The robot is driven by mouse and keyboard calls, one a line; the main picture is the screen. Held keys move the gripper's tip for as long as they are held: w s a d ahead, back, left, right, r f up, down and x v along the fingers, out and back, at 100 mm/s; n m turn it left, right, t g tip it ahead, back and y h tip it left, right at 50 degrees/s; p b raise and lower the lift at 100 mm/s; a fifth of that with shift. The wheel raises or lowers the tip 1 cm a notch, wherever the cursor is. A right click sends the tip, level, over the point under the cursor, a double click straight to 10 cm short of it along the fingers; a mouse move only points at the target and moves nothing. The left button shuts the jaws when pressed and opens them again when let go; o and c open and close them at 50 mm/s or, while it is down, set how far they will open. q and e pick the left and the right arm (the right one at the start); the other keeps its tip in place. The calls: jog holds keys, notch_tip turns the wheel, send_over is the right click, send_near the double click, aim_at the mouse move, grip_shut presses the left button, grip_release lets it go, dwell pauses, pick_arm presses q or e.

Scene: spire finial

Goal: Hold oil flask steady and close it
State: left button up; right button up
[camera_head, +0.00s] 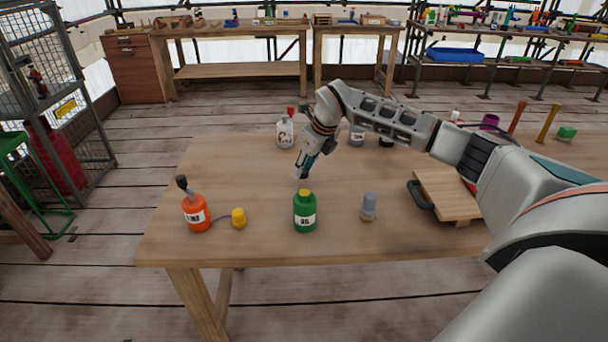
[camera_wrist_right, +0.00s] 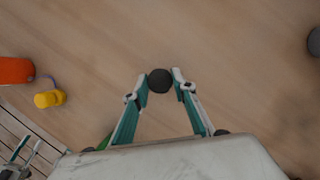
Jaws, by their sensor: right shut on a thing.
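A green oil flask (camera_head: 305,215) with a white label stands upright near the front of the table. Its top looks yellow; I cannot tell whether that is a cap or the bare neck. My right gripper (camera_head: 300,174) is above the table, behind the flask in the head view. In the right wrist view, the gripper (camera_wrist_right: 160,81) is shut on a dark round cap-like thing (camera_wrist_right: 159,80) between its fingertips. A sliver of green (camera_wrist_right: 104,142) shows beside the left finger there. A yellow cap (camera_head: 238,218) with a grey cord lies left of the flask.
An orange bottle (camera_head: 196,213) with a dark top stands on the left. A small grey-blue container (camera_head: 369,206) stands right of the flask, then a wooden board (camera_head: 447,194) with a dark handle. A white bottle (camera_head: 285,133) stands behind. Bare tabletop (camera_head: 235,178) lies between.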

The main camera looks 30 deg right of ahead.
notch_tip(320, 180, up, 17)
jog(key=p, duration=0.1)
jog(key=shift+p, duration=0.35)
